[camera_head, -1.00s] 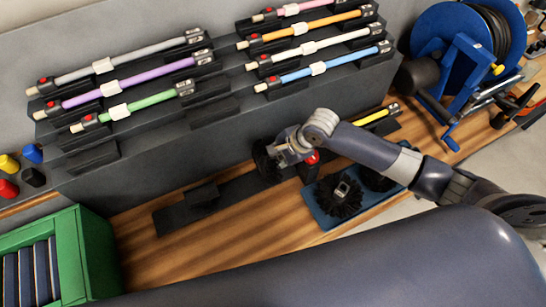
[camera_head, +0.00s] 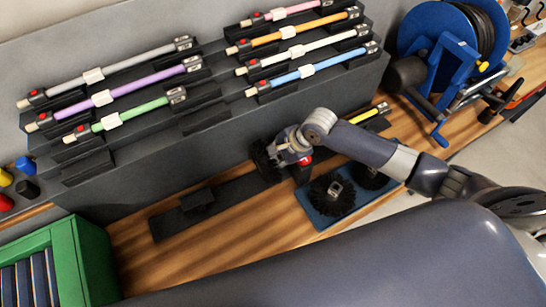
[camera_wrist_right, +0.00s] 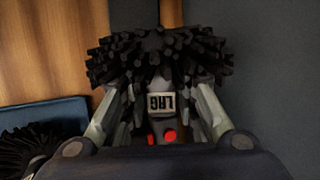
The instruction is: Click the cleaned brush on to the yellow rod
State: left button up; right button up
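The yellow rod (camera_head: 372,113) lies low along the grey rack, and its left part is hidden behind my right arm. My right gripper (camera_head: 279,157) is closed around the hub of a round black brush (camera_head: 262,161) at the left of the rod. In the right wrist view the fingers flank the hub of the brush (camera_wrist_right: 160,55), which bears an upside-down "LRG" label (camera_wrist_right: 161,102). Red spots (camera_wrist_right: 170,135) show just below the label. A red part (camera_head: 305,160) also shows beside the gripper. I cannot tell whether brush and rod are joined. My left gripper is out of view.
A blue tray (camera_head: 318,217) with black brushes (camera_head: 331,194) stands right of the gripper. Several coloured rods, such as the blue one (camera_head: 310,69), lie on the rack above. A blue reel (camera_head: 440,30) stands at the right, a green crate (camera_head: 92,262) at lower left.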

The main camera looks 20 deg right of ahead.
jog(key=o, duration=0.4)
jog(key=shift+c, duration=0.2)
jog(key=v, duration=1.2)
